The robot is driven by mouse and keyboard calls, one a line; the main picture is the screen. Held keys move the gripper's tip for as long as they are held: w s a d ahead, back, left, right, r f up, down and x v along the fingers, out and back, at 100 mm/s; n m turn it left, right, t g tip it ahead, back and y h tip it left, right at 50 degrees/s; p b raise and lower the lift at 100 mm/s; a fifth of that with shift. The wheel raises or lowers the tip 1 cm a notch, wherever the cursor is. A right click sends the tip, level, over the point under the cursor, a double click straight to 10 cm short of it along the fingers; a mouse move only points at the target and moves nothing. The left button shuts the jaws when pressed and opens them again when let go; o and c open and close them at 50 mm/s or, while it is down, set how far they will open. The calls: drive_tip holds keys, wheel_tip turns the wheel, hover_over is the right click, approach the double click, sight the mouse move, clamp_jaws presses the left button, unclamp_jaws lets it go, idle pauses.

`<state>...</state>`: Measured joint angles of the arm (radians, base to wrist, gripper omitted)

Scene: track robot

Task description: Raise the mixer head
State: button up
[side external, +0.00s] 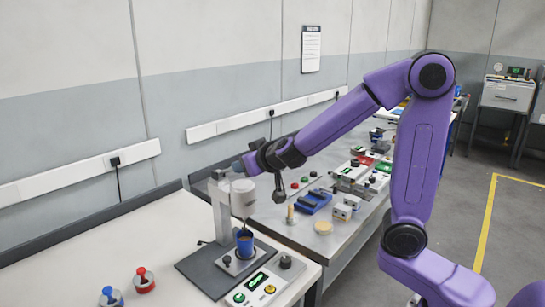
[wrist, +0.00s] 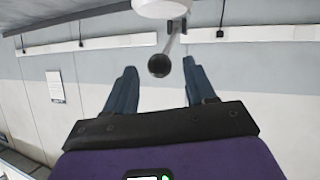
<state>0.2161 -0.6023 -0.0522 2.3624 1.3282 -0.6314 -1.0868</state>
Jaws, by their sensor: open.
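The mixer stands on the near bench, with a white head (side external: 243,198) on a grey column (side external: 221,210) and a dark base plate (side external: 205,273). A blue cup (side external: 244,244) sits under the head. A lever with a black ball knob (side external: 279,196) is at the head's right side. My gripper (side external: 240,165) is above and beside the head. In the wrist view my gripper's (wrist: 160,67) blue fingers are spread apart. The black knob (wrist: 159,66) shows between the fingertips, with no visible contact, and the white head (wrist: 160,8) is at the top edge.
A control box (side external: 262,287) with a green display and buttons is at the mixer's front. Red (side external: 144,280) and blue (side external: 110,297) knobbed parts lie left of it. The back bench holds a blue fixture (side external: 312,202) and several small parts.

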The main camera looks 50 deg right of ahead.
drive_tip(key=v, duration=1.4)
drive_tip(key=shift+s+r, duration=0.1)
drive_tip(key=a+r+n+t+y, duration=0.1)
drive_tip(key=a+r+n+y, duration=0.1)
drive_tip(key=a+n+y, duration=0.65)
drive_tip(key=s+a+f+n+g+y, duration=0.2)
drive_tip(key=s+a+f+g+y, duration=0.35)
drive_tip(key=s+a, duration=0.25)
drive_tip(key=s+d+f+n+g+h, duration=0.35)
drive_tip(key=s+f+g, duration=0.3)
drive_tip(key=s, duration=0.25)
drive_tip(key=s+d+f+h, duration=0.2)
drive_tip(key=d+h, duration=0.1)
drive_tip(key=d, duration=0.3)
drive_tip(key=s+d+f+g+h, duration=0.1)
drive_tip(key=s+d+f+h, duration=0.2)
drive_tip(key=d, duration=0.3)
drive_tip(key=shift+s+f, duration=0.25)
